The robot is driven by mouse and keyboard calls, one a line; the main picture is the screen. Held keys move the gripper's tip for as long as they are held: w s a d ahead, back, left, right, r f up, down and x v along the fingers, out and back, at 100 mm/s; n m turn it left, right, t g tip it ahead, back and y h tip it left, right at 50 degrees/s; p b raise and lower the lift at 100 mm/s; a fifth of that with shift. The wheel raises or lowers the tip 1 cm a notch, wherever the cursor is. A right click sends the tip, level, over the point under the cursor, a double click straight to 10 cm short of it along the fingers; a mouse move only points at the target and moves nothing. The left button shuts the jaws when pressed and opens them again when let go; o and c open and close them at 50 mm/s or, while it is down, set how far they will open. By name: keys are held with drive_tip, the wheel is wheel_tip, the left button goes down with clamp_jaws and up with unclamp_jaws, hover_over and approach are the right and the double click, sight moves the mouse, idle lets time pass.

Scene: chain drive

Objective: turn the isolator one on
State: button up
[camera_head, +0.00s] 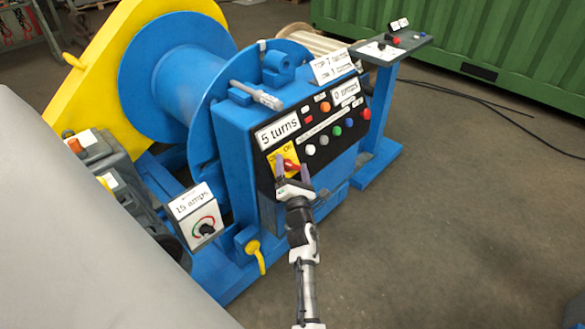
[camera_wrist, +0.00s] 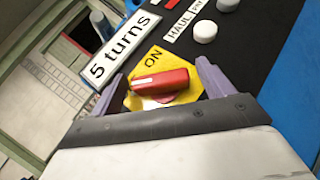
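The isolator is a red handle (camera_head: 290,165) on a yellow plate (camera_head: 277,158) marked ON, at the lower left of the black panel below the "5 turns" display. In the wrist view the red handle (camera_wrist: 160,81) lies across the yellow plate (camera_wrist: 158,57), with its length roughly sideways and the word ON above it. My gripper (camera_head: 292,170) is at the handle with its purple fingers apart. In the wrist view one finger of my gripper (camera_wrist: 160,76) is beyond each end of the handle, with small gaps visible. The handle's base is partly hidden.
White, green and red buttons (camera_head: 337,131) sit to the right on the panel. A "15 amps" box (camera_head: 197,212) with a dial stands lower left. The blue winch drum (camera_head: 185,80) is behind. A console (camera_head: 392,45) stands back right.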

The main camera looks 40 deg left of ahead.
drive_tip(key=c, duration=0.9)
